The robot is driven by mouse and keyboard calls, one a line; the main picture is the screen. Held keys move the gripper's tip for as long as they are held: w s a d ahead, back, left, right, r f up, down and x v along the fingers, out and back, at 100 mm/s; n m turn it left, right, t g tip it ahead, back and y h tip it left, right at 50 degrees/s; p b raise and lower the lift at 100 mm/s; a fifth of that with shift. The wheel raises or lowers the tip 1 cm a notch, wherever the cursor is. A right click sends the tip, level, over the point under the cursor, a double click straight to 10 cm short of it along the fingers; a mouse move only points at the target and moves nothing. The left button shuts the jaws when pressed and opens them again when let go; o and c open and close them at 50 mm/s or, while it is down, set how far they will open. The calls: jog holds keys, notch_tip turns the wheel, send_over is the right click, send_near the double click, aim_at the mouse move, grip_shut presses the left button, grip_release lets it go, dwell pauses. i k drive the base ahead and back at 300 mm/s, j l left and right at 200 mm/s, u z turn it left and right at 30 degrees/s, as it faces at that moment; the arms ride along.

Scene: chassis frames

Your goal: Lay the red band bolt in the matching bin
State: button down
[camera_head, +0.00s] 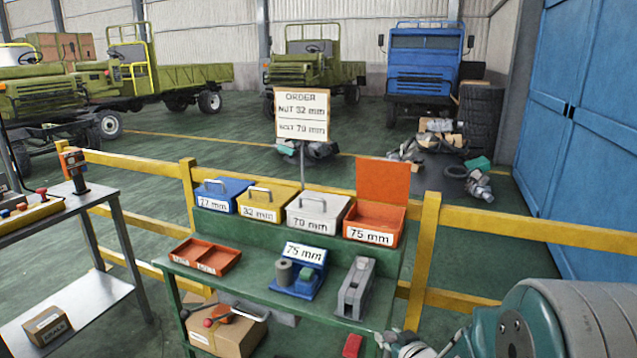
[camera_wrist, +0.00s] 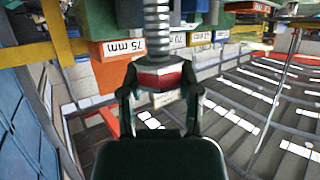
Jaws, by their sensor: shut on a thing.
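My gripper (camera_wrist: 162,100) is shut on the red band bolt (camera_wrist: 160,76) in the wrist view; its threaded shank points to the top of the picture. In the head view my gripper (camera_head: 392,345) is at the bottom right, partly cut off, beside the green bench. Four labelled bins stand on the raised shelf: blue 27 mm (camera_head: 218,197), yellow 32 mm (camera_head: 258,208), grey (camera_head: 312,219) reading about 79 mm, and orange 75 mm (camera_head: 371,238). The orange bin's lid is up; the others are closed. A blue stand (camera_head: 305,257) shows 75 mm.
A sign (camera_head: 302,114) reads ORDER, with a nut at about 32 mm and a bolt at about 79 mm. An orange tray (camera_head: 205,257) and a grey device (camera_head: 355,290) sit on the bench. Yellow rails (camera_head: 540,234) run behind. A side table (camera_head: 80,290) stands left.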

aim_at(384, 180)
jog(key=i+l, duration=0.25)
jog(key=i, duration=0.7)
